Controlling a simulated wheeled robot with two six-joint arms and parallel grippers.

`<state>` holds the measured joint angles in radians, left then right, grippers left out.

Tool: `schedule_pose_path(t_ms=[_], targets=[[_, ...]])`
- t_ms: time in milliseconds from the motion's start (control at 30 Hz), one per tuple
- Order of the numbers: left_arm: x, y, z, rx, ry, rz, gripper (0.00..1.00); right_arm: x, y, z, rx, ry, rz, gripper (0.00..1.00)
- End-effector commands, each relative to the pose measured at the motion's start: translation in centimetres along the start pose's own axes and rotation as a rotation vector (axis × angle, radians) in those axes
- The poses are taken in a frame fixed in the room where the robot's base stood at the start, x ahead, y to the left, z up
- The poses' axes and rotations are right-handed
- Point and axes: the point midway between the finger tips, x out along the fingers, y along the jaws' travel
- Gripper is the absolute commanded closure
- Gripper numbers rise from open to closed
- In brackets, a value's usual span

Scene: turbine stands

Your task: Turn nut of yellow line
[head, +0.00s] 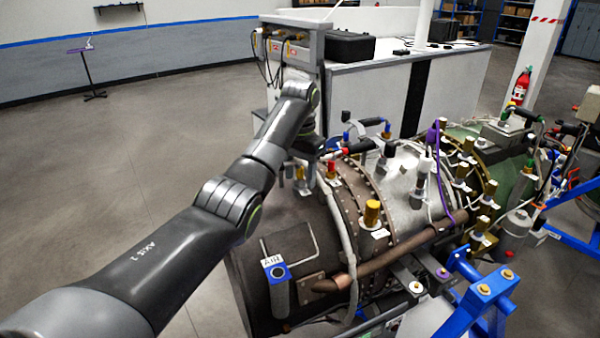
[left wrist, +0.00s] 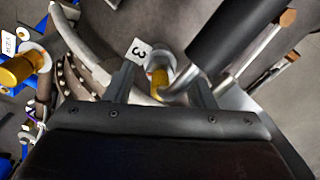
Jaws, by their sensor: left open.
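My left gripper (head: 308,154) is low over the left end of the turbine, its fingertips partly hidden in the head view. In the left wrist view the two dark fingers of my left gripper (left wrist: 161,92) are apart. A yellow fitting (left wrist: 159,80) with a pale metal collar shows between them; I cannot tell whether either finger touches it. In the head view a small yellow piece (head: 300,172) shows just below the gripper. A larger gold fitting (head: 372,212) stands upright on the casing, apart from the gripper. My right gripper is not in view.
A white tag marked 3 (left wrist: 139,50) sits beside the yellow fitting. Hoses and pipes crowd the turbine, with a copper pipe (head: 400,255) in front. A blue stand (head: 485,290) is at right. A white cabinet (head: 395,85) stands behind.

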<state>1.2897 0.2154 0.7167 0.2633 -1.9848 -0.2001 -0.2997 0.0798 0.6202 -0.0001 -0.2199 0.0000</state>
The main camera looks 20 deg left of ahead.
Motion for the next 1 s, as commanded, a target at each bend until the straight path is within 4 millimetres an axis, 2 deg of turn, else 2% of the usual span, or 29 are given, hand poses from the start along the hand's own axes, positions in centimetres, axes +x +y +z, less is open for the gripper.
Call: schedule_pose_path(t_ms=[200,233,567,767,1000], targets=[[0.05,0.0,0.0,0.0,0.0,0.0,0.5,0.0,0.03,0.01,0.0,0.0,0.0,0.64],[0.05,0.0,0.0,0.0,0.0,0.0,0.53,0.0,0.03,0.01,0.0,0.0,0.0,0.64],[0.02,-0.02,0.0,0.0,0.0,0.0,0.95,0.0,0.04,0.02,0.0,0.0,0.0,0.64],[-0.01,-0.02,0.0,0.012,0.0,0.0,0.95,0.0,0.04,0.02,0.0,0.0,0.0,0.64],[-0.04,-0.03,-0.01,0.106,0.0,0.0,0.95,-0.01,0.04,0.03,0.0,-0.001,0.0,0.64]])
